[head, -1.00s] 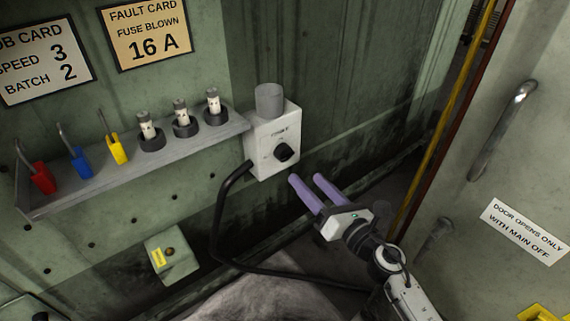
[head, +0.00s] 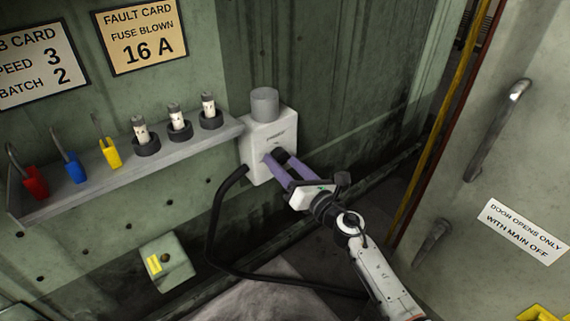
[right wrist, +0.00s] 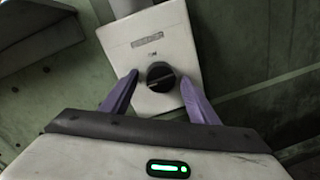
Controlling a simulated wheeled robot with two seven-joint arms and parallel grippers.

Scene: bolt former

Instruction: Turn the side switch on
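The side switch is a white box (head: 270,133) with a black rotary knob, fixed on the green wall at the end of the shelf. In the right wrist view the box (right wrist: 150,45) shows the black knob (right wrist: 161,76) with a pale pointer line lying roughly level across it. My right gripper (head: 276,157) is at the box front, its purple fingers spread on both sides of the knob. In the right wrist view the right gripper (right wrist: 160,88) is open with small gaps beside the knob. In the head view the fingers partly hide the knob. My left gripper is not in view.
A grey shelf (head: 190,148) left of the box carries three fuses and red, blue and yellow padlocks. A black cable (head: 212,225) runs from the box. A small box with a yellow label (head: 167,262) sits below. A grey door (head: 510,170) stands at right.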

